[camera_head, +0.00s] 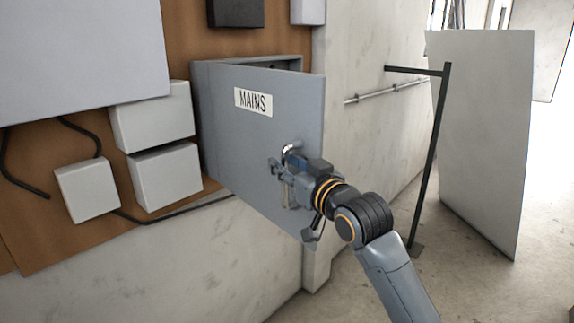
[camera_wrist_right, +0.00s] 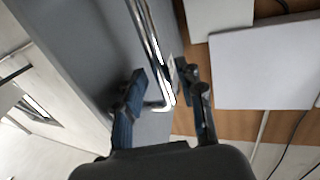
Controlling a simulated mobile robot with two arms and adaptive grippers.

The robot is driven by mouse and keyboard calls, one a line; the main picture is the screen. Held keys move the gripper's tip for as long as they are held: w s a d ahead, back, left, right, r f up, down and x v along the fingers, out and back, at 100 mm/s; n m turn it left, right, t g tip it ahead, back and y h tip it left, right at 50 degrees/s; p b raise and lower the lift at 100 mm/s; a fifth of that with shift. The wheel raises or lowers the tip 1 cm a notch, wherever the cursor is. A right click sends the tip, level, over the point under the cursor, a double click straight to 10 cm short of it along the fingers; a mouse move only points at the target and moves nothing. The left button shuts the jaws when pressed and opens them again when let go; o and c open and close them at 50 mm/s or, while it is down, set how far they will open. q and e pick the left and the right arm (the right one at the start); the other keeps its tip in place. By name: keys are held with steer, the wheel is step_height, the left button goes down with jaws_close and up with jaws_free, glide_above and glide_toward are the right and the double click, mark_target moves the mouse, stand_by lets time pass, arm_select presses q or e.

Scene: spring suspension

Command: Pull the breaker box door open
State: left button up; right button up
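The grey breaker box (camera_head: 203,130) is mounted on the brown board. Its door (camera_head: 240,140), labelled MAINS, stands ajar, with a gap into the box visible along the top right. A shiny metal bar handle (camera_head: 289,150) is on the door's right part; it also shows in the right wrist view (camera_wrist_right: 148,38). My right gripper (camera_head: 277,168) is at the handle. In the right wrist view its fingers (camera_wrist_right: 165,82) stand apart on either side of the handle's bent end, with space visible between; any contact is unclear. My left gripper is out of view.
White boxes (camera_head: 165,177) and dark cables are left of the breaker box. A dark metal post frame (camera_head: 434,150) and a large pale panel (camera_head: 480,140) stand to the right. The floor between the wall and post looks clear.

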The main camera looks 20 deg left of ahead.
steer(key=shift+a, duration=0.15)
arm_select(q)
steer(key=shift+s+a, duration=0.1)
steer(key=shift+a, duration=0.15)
arm_select(e)
steer(key=v, duration=1.2)
